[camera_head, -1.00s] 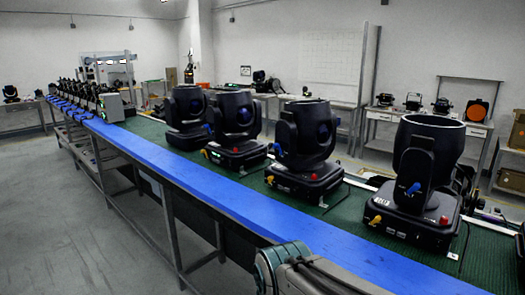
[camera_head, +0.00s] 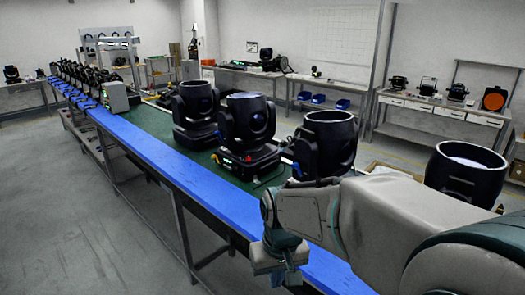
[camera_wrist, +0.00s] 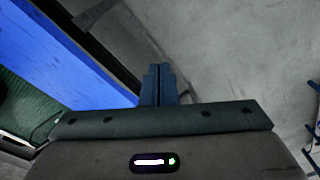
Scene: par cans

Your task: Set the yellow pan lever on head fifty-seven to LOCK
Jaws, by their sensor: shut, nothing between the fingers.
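Several black moving heads stand in a row on the bench's green top. The nearest ones are a head at the right (camera_head: 468,180) and one left of it (camera_head: 330,140); my arm hides their bases and any levers there. Another head (camera_head: 248,125) and a farther one (camera_head: 195,110) show more fully. I cannot read any number, so I cannot tell which is fifty-seven, and its yellow pan lever cannot be made out. My gripper (camera_head: 291,279) hangs by the blue front strip, empty. In the wrist view its blue fingers (camera_wrist: 158,84) are together, over grey floor.
The blue strip (camera_head: 155,154) runs along the bench's front edge, close to my gripper. Smaller units (camera_head: 85,80) line the far end. A side table (camera_head: 440,108) stands behind at the right. The floor (camera_head: 90,220) left of the bench is clear.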

